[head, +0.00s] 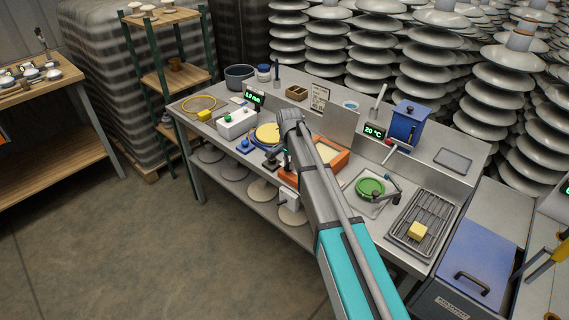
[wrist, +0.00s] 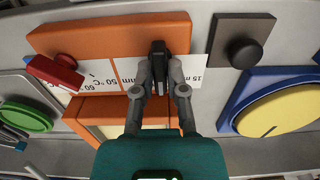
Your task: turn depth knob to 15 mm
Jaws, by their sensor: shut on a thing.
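In the wrist view a black knob (wrist: 158,48) stands at the orange unit (wrist: 75,38), in front of a white scale strip (wrist: 120,68). My gripper (wrist: 160,78) is shut on this knob, with a grey finger on each side. The strip's print appears upside down. A "15 mm" mark (wrist: 195,75) shows just right of the knob, and another "mm" mark shows just left of it, its number hidden. In the head view my arm covers much of the orange unit (head: 338,158), and the grip cannot be made out.
In the wrist view a red block (wrist: 55,72) sits by the °C marks on the left. A dark round knob (wrist: 243,53) and a yellow disc in a blue ring (wrist: 275,115) are on the right. A green disc (wrist: 25,118) is at the far left.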

